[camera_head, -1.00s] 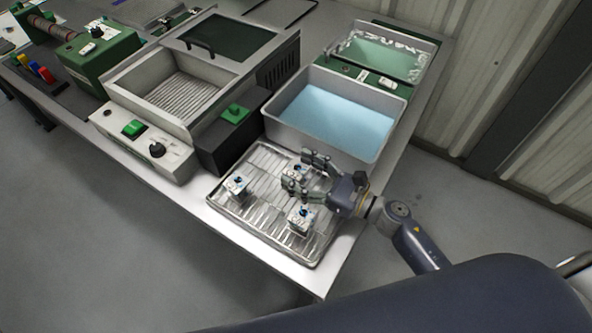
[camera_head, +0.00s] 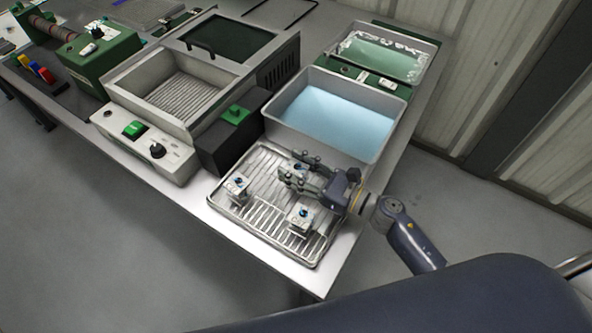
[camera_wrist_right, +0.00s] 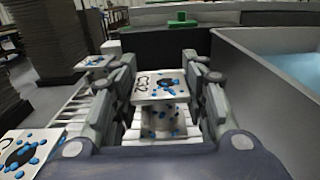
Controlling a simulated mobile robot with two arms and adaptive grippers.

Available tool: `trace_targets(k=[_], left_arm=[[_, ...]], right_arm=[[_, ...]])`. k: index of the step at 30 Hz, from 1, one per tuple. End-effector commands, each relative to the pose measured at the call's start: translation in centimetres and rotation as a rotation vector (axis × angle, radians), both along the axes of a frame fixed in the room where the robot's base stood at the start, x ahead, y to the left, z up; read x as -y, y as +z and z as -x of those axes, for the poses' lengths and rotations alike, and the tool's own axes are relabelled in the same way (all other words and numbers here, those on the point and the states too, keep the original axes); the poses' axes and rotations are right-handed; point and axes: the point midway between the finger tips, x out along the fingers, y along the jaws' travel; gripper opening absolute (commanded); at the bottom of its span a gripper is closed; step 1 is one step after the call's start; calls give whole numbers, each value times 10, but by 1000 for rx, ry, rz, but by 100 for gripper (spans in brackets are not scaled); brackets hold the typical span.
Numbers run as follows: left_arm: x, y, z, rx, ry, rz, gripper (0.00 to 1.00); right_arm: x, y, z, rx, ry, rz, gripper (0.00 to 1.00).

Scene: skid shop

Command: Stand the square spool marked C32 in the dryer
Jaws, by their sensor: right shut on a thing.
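My right gripper (camera_head: 291,164) is shut on a square spool (camera_head: 299,168) at the back of the wire rack tray. In the right wrist view the fingers press on both sides of this spool (camera_wrist_right: 160,88). Two similar spools stand on the rack, one at the left (camera_head: 236,186) and one at the front (camera_head: 301,217). My left gripper is not in view.
The rack tray (camera_head: 262,232) lies at the bench's front corner. A grey basin of blue liquid (camera_head: 285,130) stands just behind it, with a greenish bath (camera_head: 350,44) beyond. A black box with a green top (camera_head: 228,140) stands between rack and dryer. The dryer's interior looks empty.

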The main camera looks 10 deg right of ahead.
Motion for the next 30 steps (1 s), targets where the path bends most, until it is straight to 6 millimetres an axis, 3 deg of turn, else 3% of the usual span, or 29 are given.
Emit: trace_targets(k=[9, 13, 23, 30], left_arm=[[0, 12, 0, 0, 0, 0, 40], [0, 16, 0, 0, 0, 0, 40], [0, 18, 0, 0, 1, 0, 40], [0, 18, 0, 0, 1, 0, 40]], right_arm=[[0, 65, 0, 8, 3, 4, 11], [0, 84, 0, 6, 2, 3, 11], [-1, 94, 4, 1, -18, -4, 11], [1, 94, 31, 9, -175, -10, 11]])
